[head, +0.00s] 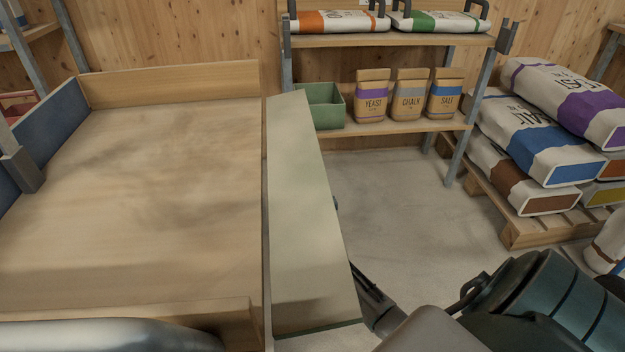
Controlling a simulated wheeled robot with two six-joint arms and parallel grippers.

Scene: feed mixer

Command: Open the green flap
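The flap (305,215) is a long, pale green-grey panel along the right side of the wooden box (130,200) in the head view. It has a darker green lower edge. Its broad face shows, and it seems to lean outward, away from the box. My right arm comes in from the lower right. My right gripper (372,300) is at the flap's outer right edge, near its front end. Its fingertips are partly hidden behind the flap, so I cannot tell whether they touch or grip it. My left gripper is not in view.
A blue side panel (60,125) stands on the box's left. Behind are shelves (410,128) with a green bin (322,107) and paper bags (408,95). A pallet (525,228) of feed sacks (535,140) stands right. The floor (405,200) between is clear.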

